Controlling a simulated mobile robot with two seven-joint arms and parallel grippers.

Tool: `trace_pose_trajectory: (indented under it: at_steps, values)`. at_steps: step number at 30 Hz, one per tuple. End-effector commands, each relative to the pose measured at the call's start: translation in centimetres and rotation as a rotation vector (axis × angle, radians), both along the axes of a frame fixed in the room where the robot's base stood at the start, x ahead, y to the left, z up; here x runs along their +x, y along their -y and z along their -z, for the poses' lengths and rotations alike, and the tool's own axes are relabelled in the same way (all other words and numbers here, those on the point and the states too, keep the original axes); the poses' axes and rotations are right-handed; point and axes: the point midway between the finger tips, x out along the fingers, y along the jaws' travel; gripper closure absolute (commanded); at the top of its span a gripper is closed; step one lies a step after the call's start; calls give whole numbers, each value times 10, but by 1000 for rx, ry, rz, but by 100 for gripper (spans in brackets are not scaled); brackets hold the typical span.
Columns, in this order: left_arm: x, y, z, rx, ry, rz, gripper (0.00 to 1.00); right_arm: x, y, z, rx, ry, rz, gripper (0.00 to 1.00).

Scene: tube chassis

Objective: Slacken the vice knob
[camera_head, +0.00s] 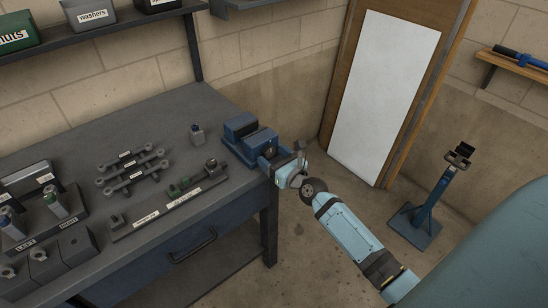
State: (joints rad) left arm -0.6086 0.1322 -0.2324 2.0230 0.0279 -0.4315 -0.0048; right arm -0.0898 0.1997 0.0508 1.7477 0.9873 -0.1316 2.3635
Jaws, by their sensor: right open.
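The blue vice (240,128) is mounted at the right end of the grey workbench, close to its front right corner. My right arm reaches in from the lower right. My right gripper (279,161) is at the vice's near right end, with its open fingers close around the place where the knob sits. The gripper covers most of that end, so the knob is largely hidden and I cannot tell whether the fingers touch it. My left gripper is not in view.
A blue stand (430,205) is on the floor at right. A shelf with bins is above.

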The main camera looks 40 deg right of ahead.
Motion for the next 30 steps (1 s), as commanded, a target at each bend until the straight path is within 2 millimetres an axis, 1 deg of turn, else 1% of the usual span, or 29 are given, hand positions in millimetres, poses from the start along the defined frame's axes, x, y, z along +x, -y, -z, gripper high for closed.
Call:
trace_pose_trajectory:
  at_steps: [2, 3, 5, 6, 8, 9, 10, 20, 26, 30]
  values:
    - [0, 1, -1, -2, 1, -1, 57, 0, 0, 0, 0, 0, 0, 31]
    - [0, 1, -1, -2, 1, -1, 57, 0, 0, 0, 0, 0, 0, 33]
    - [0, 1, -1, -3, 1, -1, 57, 0, 0, 0, 0, 0, 0, 47]
    - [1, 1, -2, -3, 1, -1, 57, 0, 0, 0, 0, 0, 0, 56]
    - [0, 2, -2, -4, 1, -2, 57, 0, 0, 0, 0, 0, 0, 70]
    - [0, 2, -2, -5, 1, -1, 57, 0, 0, 0, 0, 0, 0, 79]
    - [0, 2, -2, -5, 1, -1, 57, 0, 0, 0, 0, 0, 0, 80]
    - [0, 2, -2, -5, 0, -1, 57, 0, 0, 0, -43, 2, 0, 80]
    - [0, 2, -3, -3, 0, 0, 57, 0, 1, 0, -155, 12, 0, 80]
    - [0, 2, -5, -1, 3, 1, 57, 0, 2, -1, -271, 20, 0, 80]
